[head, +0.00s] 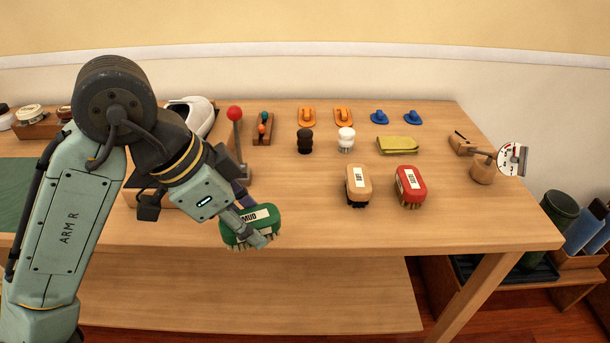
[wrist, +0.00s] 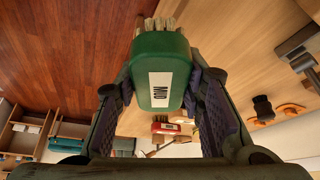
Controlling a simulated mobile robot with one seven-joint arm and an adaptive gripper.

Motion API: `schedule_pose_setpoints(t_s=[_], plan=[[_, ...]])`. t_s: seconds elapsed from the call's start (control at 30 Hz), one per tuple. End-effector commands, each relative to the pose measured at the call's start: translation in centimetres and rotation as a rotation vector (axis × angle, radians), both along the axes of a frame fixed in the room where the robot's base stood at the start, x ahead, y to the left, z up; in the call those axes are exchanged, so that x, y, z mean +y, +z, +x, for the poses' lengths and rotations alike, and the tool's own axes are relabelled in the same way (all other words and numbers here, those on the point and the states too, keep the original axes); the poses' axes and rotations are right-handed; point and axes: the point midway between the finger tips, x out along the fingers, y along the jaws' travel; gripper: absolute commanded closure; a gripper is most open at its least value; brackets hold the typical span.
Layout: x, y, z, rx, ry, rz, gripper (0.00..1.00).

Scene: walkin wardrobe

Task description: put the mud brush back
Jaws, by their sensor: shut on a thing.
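The mud brush (head: 237,230) is green with a white MUD label and pale bristles pointing down. My gripper (head: 254,228) is shut on it and holds it at the table's front edge; whether it touches the wood is unclear. In the wrist view the mud brush (wrist: 160,70) sits between the two fingers of my gripper (wrist: 162,88), label facing the camera. A tan brush (head: 359,183) and a red brush (head: 409,185) stand side by side to the right on the table. The red brush also shows in the wrist view (wrist: 165,127).
The wooden table (head: 320,225) is bare left of the tan brush. Behind are black (head: 305,141) and white (head: 346,140) knobbed items, a yellow cloth (head: 398,145), and orange and blue pieces. A red-knobbed lever (head: 235,114) stands near my arm. A lower shelf (head: 300,290) lies beneath.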

Motion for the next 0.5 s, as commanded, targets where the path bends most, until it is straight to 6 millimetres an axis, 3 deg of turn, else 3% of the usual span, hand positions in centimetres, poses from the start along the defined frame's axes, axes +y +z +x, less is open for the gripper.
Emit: schedule_pose_setpoints(t_s=[0.17,0.5], plan=[[-0.7,0.3,1.1,0.0,-0.01,-0.003,0.98],[-5.2,-0.5,8.6,0.002,-0.008,-0.004,0.98]])
